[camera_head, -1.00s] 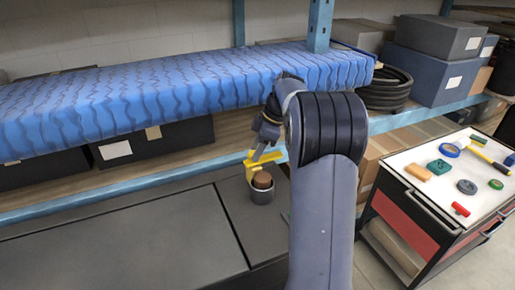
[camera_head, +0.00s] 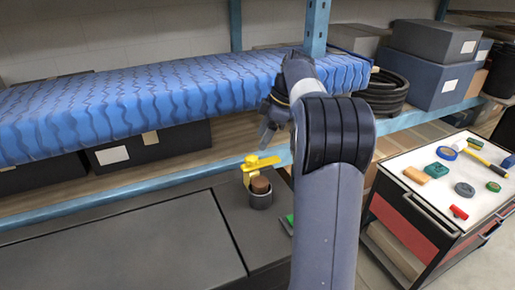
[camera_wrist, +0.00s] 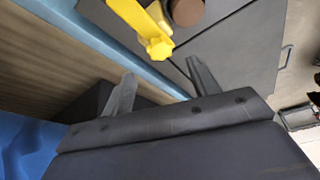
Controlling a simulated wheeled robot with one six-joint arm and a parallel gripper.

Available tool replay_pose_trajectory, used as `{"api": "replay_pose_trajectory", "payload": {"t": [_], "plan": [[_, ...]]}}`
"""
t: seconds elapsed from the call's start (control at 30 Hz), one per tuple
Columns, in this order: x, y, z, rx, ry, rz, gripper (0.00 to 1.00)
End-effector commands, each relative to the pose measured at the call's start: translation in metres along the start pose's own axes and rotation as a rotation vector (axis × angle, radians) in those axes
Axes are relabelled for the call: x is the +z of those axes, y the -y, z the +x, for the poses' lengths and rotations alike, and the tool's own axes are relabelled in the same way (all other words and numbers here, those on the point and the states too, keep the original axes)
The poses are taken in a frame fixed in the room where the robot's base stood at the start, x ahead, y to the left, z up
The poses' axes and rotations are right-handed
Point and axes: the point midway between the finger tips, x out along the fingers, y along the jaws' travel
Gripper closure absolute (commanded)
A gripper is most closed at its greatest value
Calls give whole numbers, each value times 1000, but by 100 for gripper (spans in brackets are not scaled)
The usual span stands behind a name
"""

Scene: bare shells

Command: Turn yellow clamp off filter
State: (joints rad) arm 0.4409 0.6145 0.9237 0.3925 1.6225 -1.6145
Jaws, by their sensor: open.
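The filter (camera_head: 260,192) is a grey cup with a brown top, upright on the dark bench surface. In the wrist view the yellow clamp (camera_wrist: 148,28) is at the top, beside the brown top (camera_wrist: 187,11). My gripper (camera_head: 268,128) is above the clamp in the head view, apart from it. In the wrist view my gripper (camera_wrist: 160,80) shows two spread fingers with nothing between them. My arm hides part of the area right of the filter.
A shelf with a blue tyre-patterned block (camera_head: 180,100) stands behind, with a blue front rail (camera_head: 120,190). A tool cart (camera_head: 440,205) with small coloured items is at the right. A green thing (camera_head: 288,222) shows partly beside my arm. The dark bench (camera_head: 110,250) is clear at left.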

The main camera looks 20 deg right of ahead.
Motion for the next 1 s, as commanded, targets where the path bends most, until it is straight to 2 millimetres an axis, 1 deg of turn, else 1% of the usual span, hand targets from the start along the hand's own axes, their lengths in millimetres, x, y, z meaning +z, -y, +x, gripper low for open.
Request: {"api": "replay_pose_trajectory", "payload": {"t": [0.03,0.1,0.2,0.3,0.43,0.67,0.77,0.87,1.0], "plan": [[0,-1,-10,4,0,0,43],[0,0,-21,2,0,0,43],[0,0,-32,1,0,1,43],[0,0,-38,1,0,1,43],[0,0,-40,-1,0,1,43],[0,0,-39,-1,0,1,43],[0,0,-35,-1,0,0,43],[0,0,-24,-4,-1,0,43],[0,1,-1,-5,-1,0,43]]}}
